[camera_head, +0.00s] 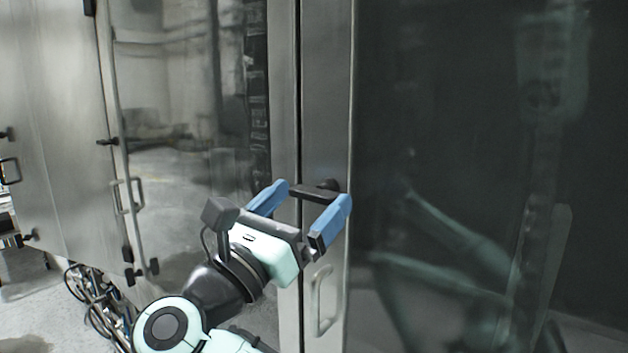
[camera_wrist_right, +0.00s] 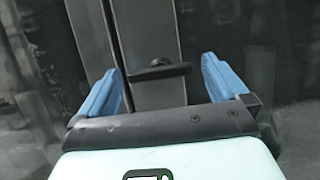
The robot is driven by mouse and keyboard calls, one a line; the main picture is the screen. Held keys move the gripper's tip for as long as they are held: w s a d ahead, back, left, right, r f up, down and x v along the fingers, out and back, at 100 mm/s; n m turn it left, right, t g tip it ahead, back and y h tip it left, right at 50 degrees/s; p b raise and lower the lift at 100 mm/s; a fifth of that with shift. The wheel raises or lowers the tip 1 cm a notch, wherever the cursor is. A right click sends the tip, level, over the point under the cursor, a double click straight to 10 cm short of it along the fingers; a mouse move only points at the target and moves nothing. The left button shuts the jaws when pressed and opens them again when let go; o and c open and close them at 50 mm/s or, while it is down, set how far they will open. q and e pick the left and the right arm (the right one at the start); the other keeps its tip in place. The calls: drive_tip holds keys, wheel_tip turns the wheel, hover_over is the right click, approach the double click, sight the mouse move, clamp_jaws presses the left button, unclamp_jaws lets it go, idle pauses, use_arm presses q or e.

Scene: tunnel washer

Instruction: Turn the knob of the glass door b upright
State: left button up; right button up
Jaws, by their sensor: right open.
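The black knob (camera_head: 318,192) sits on the metal frame of the glass door (camera_head: 450,120) and lies roughly level, pointing left. My right gripper (camera_head: 308,204) is open, with one blue finger on each side of the knob. The knob also shows in the right wrist view (camera_wrist_right: 158,70), between and slightly ahead of the blue fingertips of the right gripper (camera_wrist_right: 160,75). I cannot tell whether either finger touches it. My left gripper is not in view.
A pale vertical handle (camera_head: 323,298) is on the door frame below the knob. Another glass door (camera_head: 170,110) with a handle (camera_head: 130,195) and black latches stands to the left.

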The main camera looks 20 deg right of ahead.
drive_tip(key=shift+p+x, duration=0.3)
drive_tip(key=shift+x, duration=1.05)
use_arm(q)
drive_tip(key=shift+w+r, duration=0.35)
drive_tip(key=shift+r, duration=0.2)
use_arm(e)
drive_tip(key=c, duration=0.9)
